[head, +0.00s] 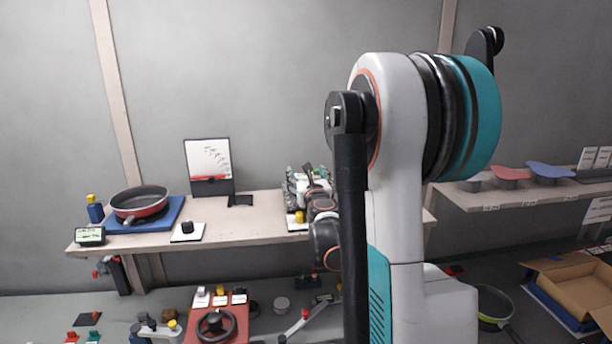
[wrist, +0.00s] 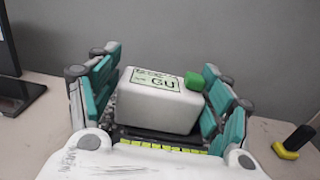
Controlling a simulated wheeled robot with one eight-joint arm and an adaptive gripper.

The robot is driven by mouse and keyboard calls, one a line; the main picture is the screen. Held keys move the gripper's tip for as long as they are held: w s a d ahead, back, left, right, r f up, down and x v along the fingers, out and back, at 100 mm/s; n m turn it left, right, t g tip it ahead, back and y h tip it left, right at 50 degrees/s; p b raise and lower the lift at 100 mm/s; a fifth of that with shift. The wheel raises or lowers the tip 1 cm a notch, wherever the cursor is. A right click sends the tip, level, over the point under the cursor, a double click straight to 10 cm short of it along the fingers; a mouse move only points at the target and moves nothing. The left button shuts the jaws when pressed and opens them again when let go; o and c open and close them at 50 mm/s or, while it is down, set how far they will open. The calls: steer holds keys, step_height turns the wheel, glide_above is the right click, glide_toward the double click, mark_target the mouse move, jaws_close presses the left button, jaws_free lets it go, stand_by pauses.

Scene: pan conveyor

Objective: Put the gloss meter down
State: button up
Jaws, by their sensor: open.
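The gloss meter (wrist: 160,105) is a white box with a green-edged label reading "GU" and a green button on its right side. In the wrist view it sits between the teal-padded fingers of my gripper (wrist: 162,62), which are open on either side of it. The right finger is close to its side; I cannot tell whether they touch. The meter's underside is hidden, so its contact with the shelf is not clear. In the head view my gripper (head: 308,178) is over the right part of the shelf (head: 262,222), partly hidden by my arm.
A red pan (head: 140,204) on a blue mat stands at the shelf's left. A display board (head: 208,166) stands behind, with bare shelf between it and my gripper. A yellow-and-black piece (wrist: 294,141) lies right of my gripper in the wrist view. A lower bench holds a red-based wheel (head: 215,325).

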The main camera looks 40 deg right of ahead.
steer(key=p+v, duration=0.1)
steer(key=v, duration=1)
steer(key=shift+s, duration=0.35)
steer(key=shift+w, duration=0.15)
